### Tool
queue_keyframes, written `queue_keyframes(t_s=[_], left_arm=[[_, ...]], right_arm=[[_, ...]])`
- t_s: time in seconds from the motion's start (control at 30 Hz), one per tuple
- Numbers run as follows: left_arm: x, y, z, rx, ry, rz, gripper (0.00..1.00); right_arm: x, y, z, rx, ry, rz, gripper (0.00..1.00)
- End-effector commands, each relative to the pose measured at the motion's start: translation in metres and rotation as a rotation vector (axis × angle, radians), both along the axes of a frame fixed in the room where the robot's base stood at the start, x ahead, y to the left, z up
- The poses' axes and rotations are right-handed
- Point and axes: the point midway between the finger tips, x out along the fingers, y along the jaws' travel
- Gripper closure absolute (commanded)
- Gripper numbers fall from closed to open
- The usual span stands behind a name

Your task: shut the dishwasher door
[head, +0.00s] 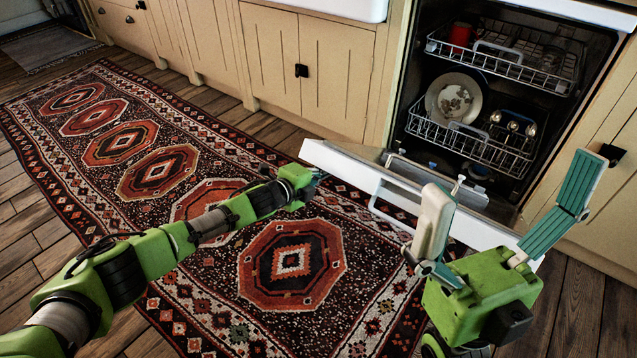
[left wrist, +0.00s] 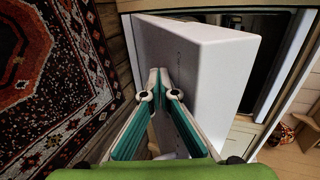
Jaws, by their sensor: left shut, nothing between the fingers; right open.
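The dishwasher (head: 400,100) stands open on the right of the head view. Its white door (head: 335,163) is swung down and out over the rug, and its broad white face also shows in the left wrist view (left wrist: 205,75). My left gripper (left wrist: 161,85) is shut and empty, its fingertips close to the door; I cannot tell if they touch. In the head view my left arm ends at the door's left corner, where the fingers are mostly hidden. My right gripper (head: 508,205) is open and empty, in front of the door's right part.
The upper rack (head: 505,68) holds a red cup (head: 461,34); the lower rack (head: 460,142) holds plates and other dishes. Both racks appear inside the cavity. A patterned rug (head: 230,290) covers the wood floor. Beige cabinets (head: 335,75) flank the dishwasher.

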Motion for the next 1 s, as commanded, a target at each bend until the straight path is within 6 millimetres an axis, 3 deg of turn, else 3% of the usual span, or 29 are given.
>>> queue_keyframes(t_s=[0.03,0.1,0.57,1.0], left_arm=[[0.006,-0.007,0.018,-0.01,-0.012,-0.005,1.0],[0.01,-0.011,0.025,-0.011,-0.014,-0.006,1.0],[0.016,-0.015,0.032,-0.013,-0.014,-0.006,1.0],[0.055,-0.044,0.075,-0.022,-0.033,-0.007,1.0]], right_arm=[[0.0,0.0,0.006,0.0,-0.001,0.0,0.0],[0.0,0.0,0.009,0.0,-0.001,0.0,0.0],[0.0,0.0,0.01,0.0,0.0,0.0,0.0],[0.0,0.0,0.008,0.0,-0.001,0.0,0.0]])
